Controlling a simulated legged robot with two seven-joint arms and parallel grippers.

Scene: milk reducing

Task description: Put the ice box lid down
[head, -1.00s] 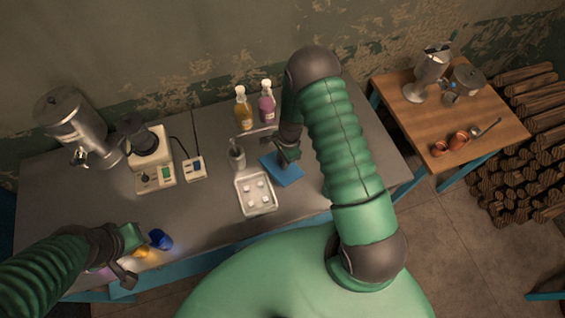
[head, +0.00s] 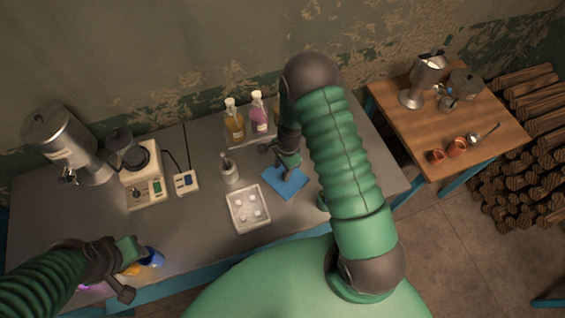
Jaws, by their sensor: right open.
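The ice box lid is a flat blue square (head: 285,184) that appears to lie flat on the grey table, right of the ice box. The ice box is a pale open tray (head: 232,222) with several whitish cubes inside. My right gripper (head: 283,164) is open above the lid's back part and hides some of it. Whether a finger touches the lid is too small to tell. My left gripper (head: 127,268) is at the table's front left, beside small blue and orange items; its jaws are not clear.
A metal cup (head: 229,173) stands behind the ice box. Bottles (head: 234,122) stand on a small rack at the back. A white appliance (head: 143,180) and a metal urn (head: 62,143) are at left. A wooden side table (head: 480,128) is at right.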

